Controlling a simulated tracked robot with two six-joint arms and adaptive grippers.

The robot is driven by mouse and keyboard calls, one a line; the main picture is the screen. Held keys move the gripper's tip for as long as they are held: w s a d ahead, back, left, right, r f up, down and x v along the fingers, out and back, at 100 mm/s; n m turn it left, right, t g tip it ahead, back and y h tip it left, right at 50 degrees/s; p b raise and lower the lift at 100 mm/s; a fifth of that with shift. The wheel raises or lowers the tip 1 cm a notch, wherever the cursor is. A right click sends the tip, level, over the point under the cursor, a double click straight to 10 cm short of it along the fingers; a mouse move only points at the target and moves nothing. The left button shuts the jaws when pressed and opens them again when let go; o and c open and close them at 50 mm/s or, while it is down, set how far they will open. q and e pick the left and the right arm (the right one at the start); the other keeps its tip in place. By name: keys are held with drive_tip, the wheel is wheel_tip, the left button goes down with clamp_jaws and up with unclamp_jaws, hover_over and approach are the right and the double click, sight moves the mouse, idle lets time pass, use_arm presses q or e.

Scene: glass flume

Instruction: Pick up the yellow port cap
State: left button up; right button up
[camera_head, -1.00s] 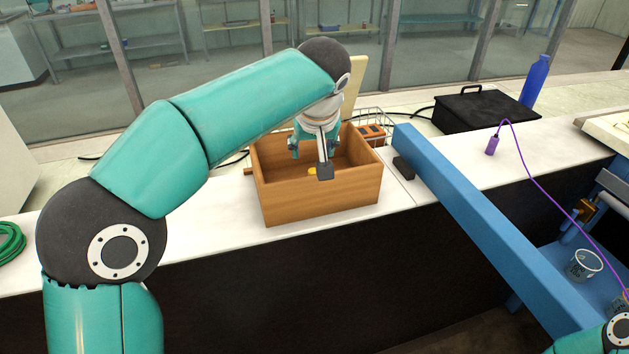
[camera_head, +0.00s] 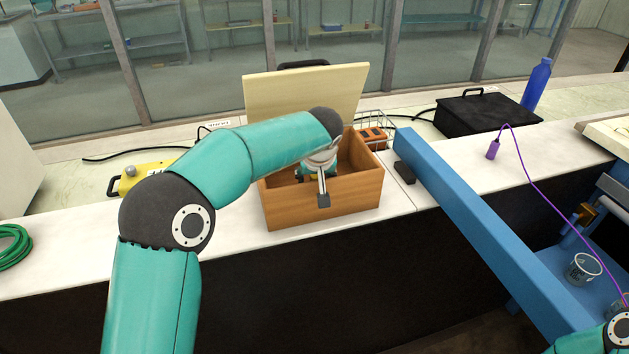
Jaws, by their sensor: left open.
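The wooden box (camera_head: 322,204) stands on the white bench top with its pale lid (camera_head: 305,90) raised behind it. My left gripper (camera_head: 316,174) is open and reaches down inside the box, mostly covered by my own wrist and forearm. The yellow port cap is hidden now behind my wrist and gripper; a small yellow patch showed on the box floor a second ago. I cannot tell whether the fingers touch it. My right gripper is out of view; only a piece of my right arm shows in the lower right corner.
The box walls stand close around my left gripper. A blue beam (camera_head: 470,215) runs along the right of the box. A wire basket (camera_head: 374,124) is behind it. A yellow case (camera_head: 147,175) lies at left. A black case (camera_head: 483,112) and blue bottle (camera_head: 537,85) stand back right.

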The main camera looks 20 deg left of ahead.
use_arm(q)
drive_tip(key=shift+f, duration=0.1)
drive_tip(key=shift+c, duration=0.2)
drive_tip(key=c, duration=0.9)
